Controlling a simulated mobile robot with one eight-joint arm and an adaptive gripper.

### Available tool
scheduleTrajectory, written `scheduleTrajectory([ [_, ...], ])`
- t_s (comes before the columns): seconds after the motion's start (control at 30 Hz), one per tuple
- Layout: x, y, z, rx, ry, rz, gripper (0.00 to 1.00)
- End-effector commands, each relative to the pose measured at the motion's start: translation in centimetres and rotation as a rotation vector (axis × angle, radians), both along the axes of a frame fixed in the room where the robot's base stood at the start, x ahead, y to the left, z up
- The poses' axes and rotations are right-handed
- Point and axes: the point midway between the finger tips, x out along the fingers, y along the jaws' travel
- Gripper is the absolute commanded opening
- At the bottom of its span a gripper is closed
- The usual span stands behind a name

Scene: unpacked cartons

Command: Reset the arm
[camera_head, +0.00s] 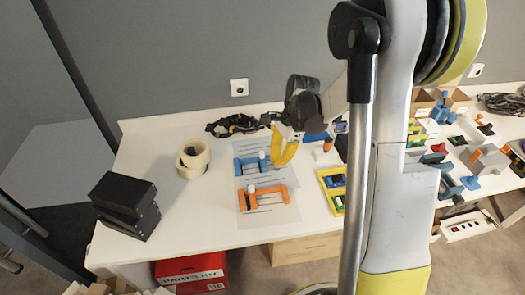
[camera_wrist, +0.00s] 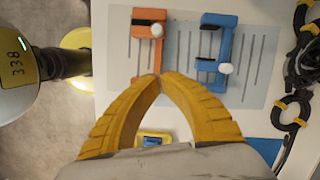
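My gripper (camera_head: 284,155) hangs over the white table, above the sheet with the orange and blue clamps. It also shows in the wrist view (camera_wrist: 161,78), where its two yellow ribbed fingers curve together and meet at the tips. It is shut, with nothing seen between the fingers. The orange clamp (camera_head: 264,197) and the blue clamp (camera_head: 246,165) lie on the grey sheet (camera_head: 252,216). In the wrist view the orange clamp (camera_wrist: 139,60) and the blue clamp (camera_wrist: 209,45) lie past the fingertips, apart from them.
Tape rolls (camera_head: 193,158) and black boxes (camera_head: 128,203) stand at the left. A yellow tray (camera_head: 337,206) lies right of the sheet. Black straps (camera_head: 235,125) lie at the back. Tools and parts crowd the right side. A red box (camera_head: 191,272) stands below the table.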

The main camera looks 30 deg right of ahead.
Motion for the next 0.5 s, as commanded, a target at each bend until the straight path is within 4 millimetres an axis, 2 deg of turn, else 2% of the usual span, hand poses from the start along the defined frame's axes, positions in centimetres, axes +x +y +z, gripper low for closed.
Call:
scheduleTrajectory([
  [0.17, 0.0, 0.0, 0.2, -0.001, -0.002, 0.003, 0.0],
  [0.27, -0.2, 0.4, 1.1, -0.012, -0.021, 0.037, 0.0],
  [0.37, -0.8, 1.6, 3.4, -0.045, -0.079, 0.134, 0.0],
  [0.5, -2.6, 4.0, 7.8, -0.129, -0.205, 0.363, 0.0],
])
